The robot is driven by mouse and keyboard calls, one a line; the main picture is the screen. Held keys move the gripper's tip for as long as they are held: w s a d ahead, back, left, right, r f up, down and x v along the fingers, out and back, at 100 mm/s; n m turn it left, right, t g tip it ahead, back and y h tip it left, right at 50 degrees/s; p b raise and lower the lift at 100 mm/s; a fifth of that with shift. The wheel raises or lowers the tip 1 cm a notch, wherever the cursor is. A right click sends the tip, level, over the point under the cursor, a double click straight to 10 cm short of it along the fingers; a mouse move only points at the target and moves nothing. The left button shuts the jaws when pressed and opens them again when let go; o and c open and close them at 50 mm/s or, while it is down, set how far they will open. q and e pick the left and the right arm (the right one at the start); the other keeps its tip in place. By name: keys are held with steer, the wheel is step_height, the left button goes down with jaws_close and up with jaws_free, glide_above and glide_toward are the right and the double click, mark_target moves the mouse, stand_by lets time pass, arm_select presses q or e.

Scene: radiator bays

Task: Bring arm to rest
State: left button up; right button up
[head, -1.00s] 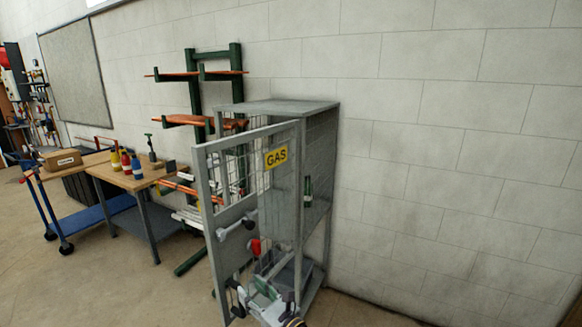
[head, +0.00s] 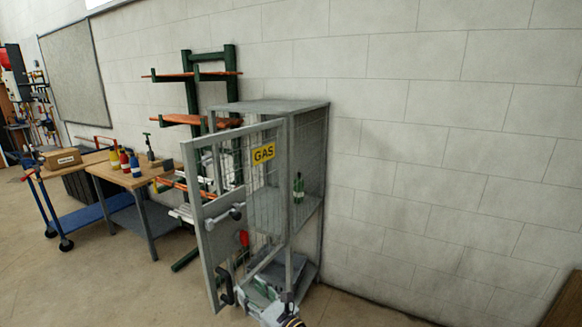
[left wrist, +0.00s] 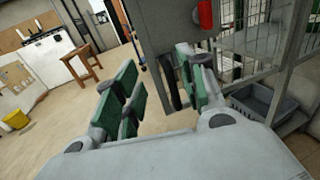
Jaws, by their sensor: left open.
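My left gripper (head: 258,292) is low in front of the grey gas cage (head: 270,106), beside its open mesh door (head: 204,240). It also shows in the left wrist view (left wrist: 160,92), its green-padded fingers spread with nothing held. A black door handle (head: 226,284) stands left of the gripper in the head view. In the left wrist view the handle (left wrist: 173,88) shows close to the right finger; I cannot tell whether they touch. My right gripper is out of view.
A green bottle (head: 298,188) stands on the cage shelf. A grey bin (left wrist: 252,104) lies low at the cage. A workbench (head: 128,178) with bottles and a green pipe rack (head: 190,100) stand to the left. The floor in front of the bench is clear.

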arm_select(q)
steer(key=s+a+f+n+g+h, duration=0.3)
steer(key=s+a+f+n, duration=0.2)
steer(key=f+n, duration=0.15)
steer(key=s+a+f+n+g+h, duration=0.35)
steer(key=s+a+f+n, duration=0.2)
steer(key=f, duration=0.25)
steer(key=s+a+r+n+g+h, duration=0.1)
steer(key=s+a+n+g+h, duration=0.15)
steer(key=s+n+h, duration=0.75)
steer(key=s+f+n+g+y, duration=0.1)
steer(key=s+f+y, duration=0.15)
steer(key=f, duration=1.35)
steer(key=s+f+n+y, duration=0.15)
steer(key=s+f, duration=0.25)
steer(key=f, duration=1.2)
steer(key=s+a+f+g, duration=0.1)
steer(key=s+a+f, duration=0.2)
steer(key=s+f, duration=1.7)
steer(key=shift+s+f+g, duration=0.3)
steer(key=shift+s+f, duration=0.1)
steer(key=shift+s, duration=0.65)
